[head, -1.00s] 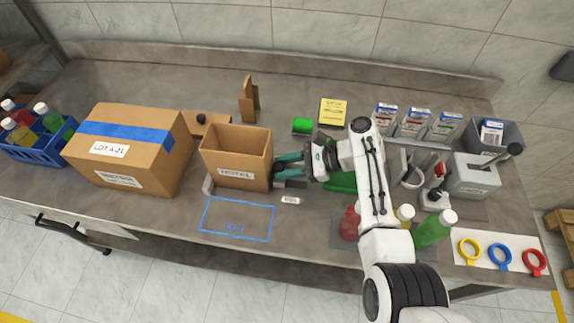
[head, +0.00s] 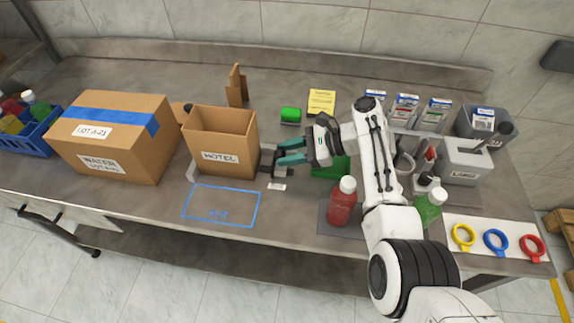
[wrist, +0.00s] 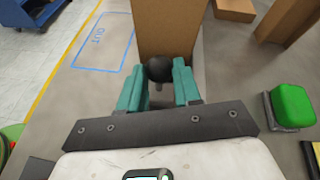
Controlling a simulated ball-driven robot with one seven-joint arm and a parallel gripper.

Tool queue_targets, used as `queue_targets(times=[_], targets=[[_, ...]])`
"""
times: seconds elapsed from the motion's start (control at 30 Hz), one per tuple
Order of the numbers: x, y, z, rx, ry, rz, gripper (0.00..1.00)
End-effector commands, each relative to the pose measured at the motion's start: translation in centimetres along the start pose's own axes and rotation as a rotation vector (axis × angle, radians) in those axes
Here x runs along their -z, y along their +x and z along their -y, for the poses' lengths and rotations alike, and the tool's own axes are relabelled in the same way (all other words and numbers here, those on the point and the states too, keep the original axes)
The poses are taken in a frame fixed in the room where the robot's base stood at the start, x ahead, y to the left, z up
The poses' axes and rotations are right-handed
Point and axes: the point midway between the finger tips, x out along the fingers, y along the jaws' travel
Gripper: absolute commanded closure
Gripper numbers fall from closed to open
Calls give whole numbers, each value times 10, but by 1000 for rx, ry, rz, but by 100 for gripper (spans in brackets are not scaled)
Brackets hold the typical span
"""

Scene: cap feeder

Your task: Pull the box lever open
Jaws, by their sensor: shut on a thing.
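The box labelled HOTEL (head: 221,156) is an open-topped cardboard box standing upright in a grey fixture. The lever shows as a black knob (wrist: 158,68) on a short stem, just in front of the box's side in the wrist view. My gripper (head: 279,153) reaches in from the right of the box with its teal fingers pointing at it. The fingers sit on both sides of the knob and are shut on it.
A large taped box (head: 110,160) stands left of the HOTEL box. A green block (head: 290,115) and yellow note (head: 321,101) lie behind my gripper. A red bottle (head: 342,203) stands near the front edge. A blue outline (head: 221,222) marks clear tabletop in front.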

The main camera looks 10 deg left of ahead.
Motion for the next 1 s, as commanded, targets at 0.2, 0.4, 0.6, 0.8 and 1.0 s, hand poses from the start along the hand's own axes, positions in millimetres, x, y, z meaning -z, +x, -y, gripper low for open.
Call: queue_targets(times=[0.2, 0.4, 0.6, 0.8, 1.0], targets=[[1, -2, 3, 3, 2, -3, 100], [1, -2, 3, 3, 2, -4, 65], [0, -1, 3, 2, 1, -2, 46], [0, -1, 3, 1, 1, -2, 42], [0, -8, 3, 3, 0, -1, 42]])
